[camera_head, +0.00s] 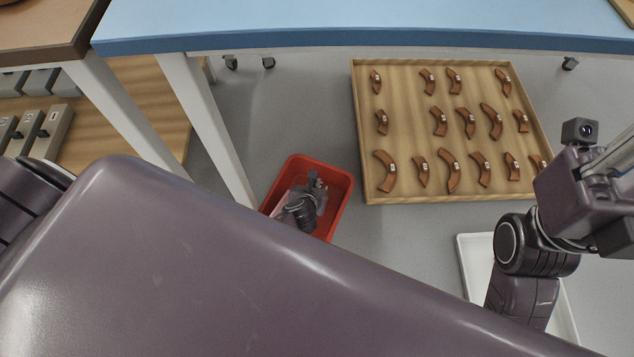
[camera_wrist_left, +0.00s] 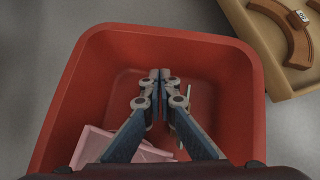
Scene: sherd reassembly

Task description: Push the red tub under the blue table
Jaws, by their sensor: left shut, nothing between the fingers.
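The red tub (camera_head: 340,192) is on the grey floor in the head view, just right of a white table leg. The blue table (camera_head: 350,22) spans the top of that view. My left gripper (camera_head: 315,180) points down over the tub's interior. In the left wrist view, the gripper (camera_wrist_left: 160,74) is shut and empty, its fingertips within the outline of the red tub (camera_wrist_left: 250,85). A pale pink object (camera_wrist_left: 120,148) lies in the tub, partly hidden by the fingers. My right gripper (camera_head: 608,170) is at the right edge, partly cut off; its fingers are unclear.
A wooden tray (camera_head: 405,190) with several labelled brown sherds lies on the floor right of the tub. A white tray (camera_head: 475,260) lies below it, partly behind my right arm. The white table leg (camera_head: 215,135) stands close left of the tub. Bare floor lies between tub and wooden tray.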

